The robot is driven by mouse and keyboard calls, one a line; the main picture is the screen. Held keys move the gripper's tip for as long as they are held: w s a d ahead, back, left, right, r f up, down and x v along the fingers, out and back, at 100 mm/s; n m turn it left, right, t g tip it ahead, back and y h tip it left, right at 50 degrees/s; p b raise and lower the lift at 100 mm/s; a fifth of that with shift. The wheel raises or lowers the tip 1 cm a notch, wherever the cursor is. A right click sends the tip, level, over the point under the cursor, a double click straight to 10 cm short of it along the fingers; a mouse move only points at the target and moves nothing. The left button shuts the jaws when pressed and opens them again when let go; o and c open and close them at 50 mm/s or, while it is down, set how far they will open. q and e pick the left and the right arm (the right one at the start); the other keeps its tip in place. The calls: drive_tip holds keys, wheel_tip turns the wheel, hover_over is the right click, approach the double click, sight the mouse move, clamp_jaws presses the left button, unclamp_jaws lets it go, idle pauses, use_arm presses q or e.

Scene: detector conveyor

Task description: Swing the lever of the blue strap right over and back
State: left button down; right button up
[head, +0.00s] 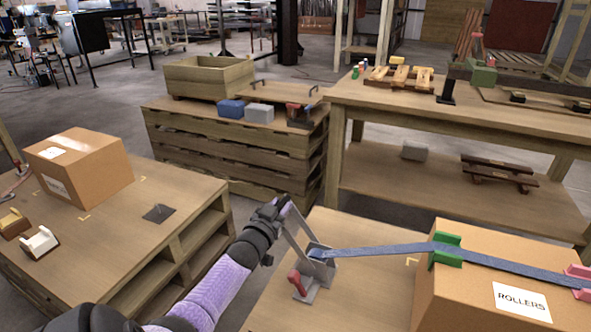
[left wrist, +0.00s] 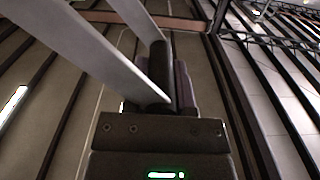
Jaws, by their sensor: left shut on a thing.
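The blue strap (head: 385,250) runs from a grey metal ratchet (head: 318,262) over the box marked ROLLERS (head: 470,296). The ratchet's lever (head: 298,228), two flat grey bars, stands up and leans left, away from the box. A red handle (head: 297,283) sits at the ratchet's near left side. My left gripper (head: 282,205) is shut on the lever's upper end. My right gripper is not in view.
A green corner guard (head: 445,249) and a pink one (head: 579,283) sit under the strap on the box. A gap separates that pallet from the strap's table.

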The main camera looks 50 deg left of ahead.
use_arm(q)
drive_tip(key=shift+n, duration=0.7)
drive_tip(key=shift+s+a+f+b, duration=0.25)
drive_tip(key=shift+a+f+b, duration=0.15)
drive_tip(key=shift+f, duration=0.2)
drive_tip(key=shift+s+a+f+b, duration=0.25)
drive_tip(key=shift+a+f+b, duration=0.05)
drive_tip(key=shift+a+f, duration=0.3)
drive_tip(key=shift+s+a+f+b, duration=0.25)
drive_tip(key=shift+a+f+b, duration=0.15)
drive_tip(key=shift+f, duration=0.2)
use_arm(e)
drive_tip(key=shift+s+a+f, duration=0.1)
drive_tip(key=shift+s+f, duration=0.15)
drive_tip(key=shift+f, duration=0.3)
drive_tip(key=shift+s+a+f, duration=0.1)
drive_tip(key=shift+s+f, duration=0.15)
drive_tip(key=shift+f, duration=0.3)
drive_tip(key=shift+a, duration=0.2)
use_arm(q)
drive_tip(key=shift+c, duration=2.2)
unclamp_jaws()
drive_tip(key=shift+w+d, duration=0.1)
drive_tip(key=shift+d, duration=0.05)
drive_tip(key=shift+r, duration=0.15)
